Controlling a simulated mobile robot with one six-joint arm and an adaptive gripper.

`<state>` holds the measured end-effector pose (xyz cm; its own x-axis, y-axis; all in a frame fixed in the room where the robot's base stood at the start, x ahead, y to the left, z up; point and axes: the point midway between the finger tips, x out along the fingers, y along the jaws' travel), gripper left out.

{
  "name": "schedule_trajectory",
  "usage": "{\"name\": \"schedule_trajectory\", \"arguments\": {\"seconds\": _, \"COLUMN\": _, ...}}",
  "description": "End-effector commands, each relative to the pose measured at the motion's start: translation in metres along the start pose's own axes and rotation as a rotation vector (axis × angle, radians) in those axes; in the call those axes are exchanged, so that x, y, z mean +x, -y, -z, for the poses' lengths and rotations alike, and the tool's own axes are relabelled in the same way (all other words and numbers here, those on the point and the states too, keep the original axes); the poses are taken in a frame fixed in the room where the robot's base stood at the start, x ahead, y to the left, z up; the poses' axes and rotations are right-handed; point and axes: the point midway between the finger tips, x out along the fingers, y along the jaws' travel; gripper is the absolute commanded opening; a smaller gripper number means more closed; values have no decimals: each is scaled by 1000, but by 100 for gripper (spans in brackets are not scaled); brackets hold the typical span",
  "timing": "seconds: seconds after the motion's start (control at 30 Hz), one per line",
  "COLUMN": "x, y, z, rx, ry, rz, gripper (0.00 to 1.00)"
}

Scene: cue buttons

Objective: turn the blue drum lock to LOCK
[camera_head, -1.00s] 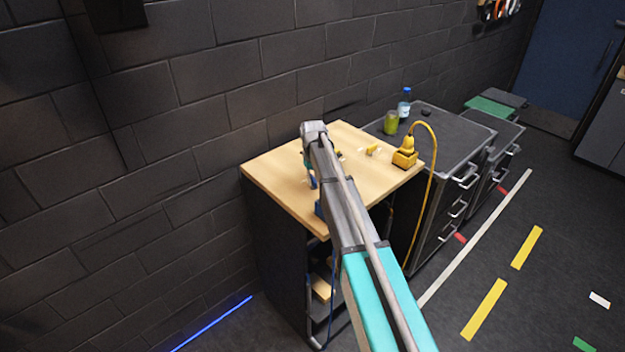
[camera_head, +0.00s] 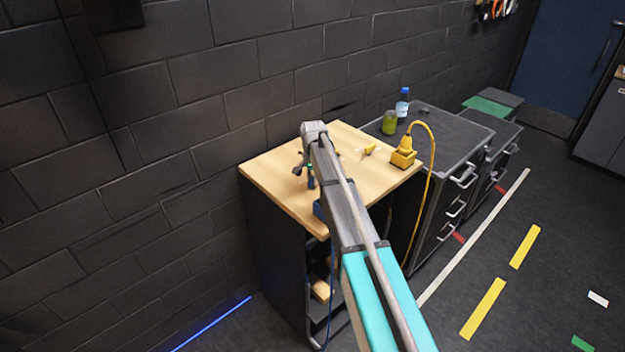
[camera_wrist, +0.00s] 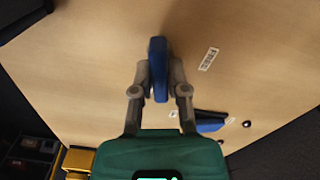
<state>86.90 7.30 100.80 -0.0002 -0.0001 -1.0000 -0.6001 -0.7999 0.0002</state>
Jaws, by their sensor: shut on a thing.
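A narrow blue piece (camera_wrist: 158,72), which I take to be part of the blue drum lock, stands over the wooden tabletop in the wrist view. My gripper (camera_wrist: 160,80) is shut on it, with one grey finger on each side. Any LOCK marking is hidden or too small to read. In the head view my gripper (camera_head: 304,168) is low over the left part of the wooden table (camera_head: 270,180), and my arm covers much of that area.
A second blue object (camera_wrist: 210,122) lies near the table edge, beside small black knobs. A yellow box (camera_head: 403,159) with a yellow cable sits at the table's right corner. A green can (camera_head: 389,123) and a blue bottle (camera_head: 403,104) stand on the dark cabinet (camera_head: 448,130) behind.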

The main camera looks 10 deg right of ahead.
Motion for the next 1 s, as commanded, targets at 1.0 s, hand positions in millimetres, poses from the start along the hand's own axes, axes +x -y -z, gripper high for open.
{"name": "schedule_trajectory", "arguments": {"seconds": 1.0, "x": 0, "y": -2, "z": 0, "rx": 310, "ry": 0, "rz": 1, "gripper": 22}}
